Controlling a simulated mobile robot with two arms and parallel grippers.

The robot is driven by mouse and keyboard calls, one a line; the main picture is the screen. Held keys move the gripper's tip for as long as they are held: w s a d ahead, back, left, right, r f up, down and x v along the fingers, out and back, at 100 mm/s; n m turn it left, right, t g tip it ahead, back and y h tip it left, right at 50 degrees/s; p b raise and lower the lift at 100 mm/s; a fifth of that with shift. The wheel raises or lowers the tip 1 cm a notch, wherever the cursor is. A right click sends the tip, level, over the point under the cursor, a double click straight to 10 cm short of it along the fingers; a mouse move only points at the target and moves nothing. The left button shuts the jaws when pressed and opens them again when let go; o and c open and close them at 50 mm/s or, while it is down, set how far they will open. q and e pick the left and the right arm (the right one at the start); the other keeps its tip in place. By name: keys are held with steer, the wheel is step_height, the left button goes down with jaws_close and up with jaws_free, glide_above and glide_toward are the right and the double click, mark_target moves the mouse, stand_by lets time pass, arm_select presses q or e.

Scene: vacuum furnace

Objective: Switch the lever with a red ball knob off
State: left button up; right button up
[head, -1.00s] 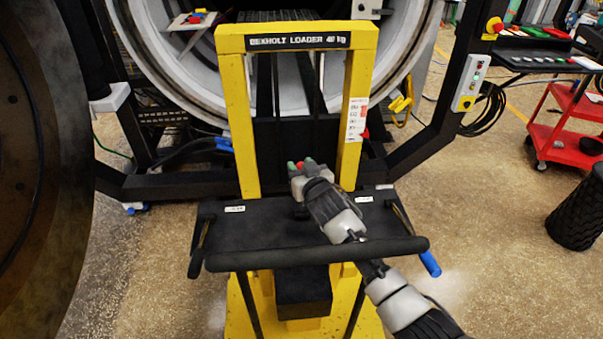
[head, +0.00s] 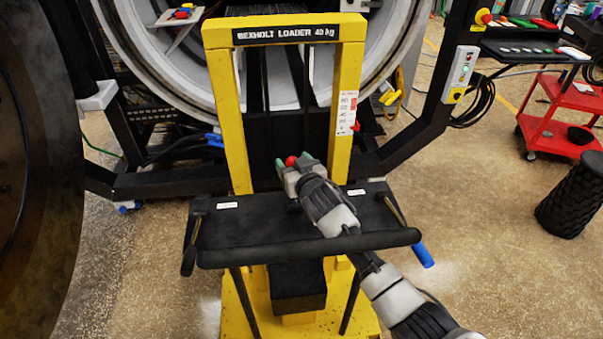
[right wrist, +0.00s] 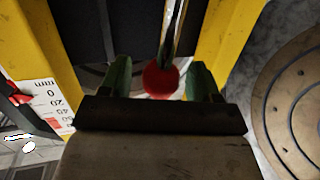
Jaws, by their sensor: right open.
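The lever's red ball knob (head: 291,160) shows at the tip of my right gripper (head: 293,164) in the head view, in front of the yellow loader frame. In the right wrist view the red knob (right wrist: 160,79) sits between the two green fingertips of my right gripper (right wrist: 158,80), with a gap on each side. A shiny metal rod (right wrist: 174,35) runs up from the knob. The right gripper is open around the knob and does not hold it. The lever's base is hidden. My left gripper is not in view.
The yellow loader (head: 228,110) has a black shelf (head: 250,226) with a padded handlebar (head: 300,248) under my right arm. The round furnace opening (head: 165,62) is behind it. A red cart (head: 560,128) and a black ribbed cylinder (head: 572,208) stand right. Floor between is clear.

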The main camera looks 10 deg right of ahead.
steer(key=v, duration=1)
